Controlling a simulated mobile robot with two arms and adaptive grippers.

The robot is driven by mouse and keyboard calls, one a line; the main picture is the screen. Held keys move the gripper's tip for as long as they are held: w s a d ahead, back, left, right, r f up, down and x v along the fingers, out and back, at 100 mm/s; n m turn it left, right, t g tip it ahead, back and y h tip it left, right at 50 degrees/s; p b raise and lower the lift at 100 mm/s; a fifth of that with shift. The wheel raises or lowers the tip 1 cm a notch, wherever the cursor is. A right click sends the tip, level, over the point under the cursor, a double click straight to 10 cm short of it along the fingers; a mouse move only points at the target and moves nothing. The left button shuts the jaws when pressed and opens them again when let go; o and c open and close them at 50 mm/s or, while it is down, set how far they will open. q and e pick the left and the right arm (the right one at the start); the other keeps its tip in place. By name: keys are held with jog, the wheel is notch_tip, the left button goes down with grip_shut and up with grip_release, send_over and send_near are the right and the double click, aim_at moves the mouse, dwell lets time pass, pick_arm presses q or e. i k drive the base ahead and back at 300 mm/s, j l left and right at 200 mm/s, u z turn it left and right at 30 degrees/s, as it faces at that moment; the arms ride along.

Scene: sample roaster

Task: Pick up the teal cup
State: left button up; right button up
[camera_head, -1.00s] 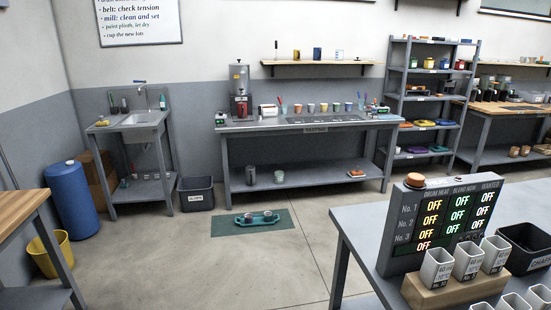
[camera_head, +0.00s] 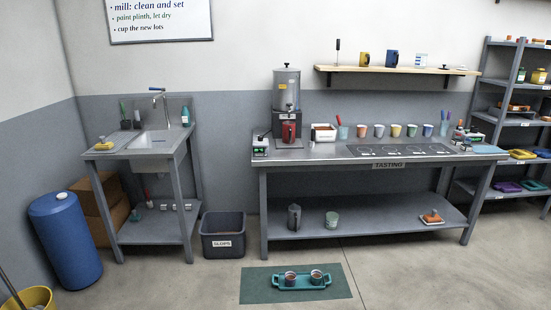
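I cannot tell for sure which cup is the teal cup. A teal-tinted cup (camera_head: 343,132) with red-handled utensils stands on the tasting table (camera_head: 300,152), left of a row of small coloured cups. Another bluish-teal cup (camera_head: 443,129) with utensils stands at the row's right end. In the row, one cup (camera_head: 411,130) looks greenish, but its colour is hard to read. A pale greenish cup (camera_head: 332,220) stands on the lower shelf. Two cups with brown contents, a left one (camera_head: 290,279) and a right one (camera_head: 316,277), sit on a teal tray (camera_head: 303,286). Neither gripper is in view.
The tray lies on a green mat (camera_head: 258,291) on the floor before the table. A slops bin (camera_head: 223,238), a sink (camera_head: 154,143), a blue barrel (camera_head: 65,240) and a yellow bucket (camera_head: 35,298) are at left. A shelf rack (camera_head: 487,100) stands right. Floor around the mat is open.

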aim_at(316, 274)
jog(key=i+z, duration=0.2)
jog(key=i, duration=1.6)
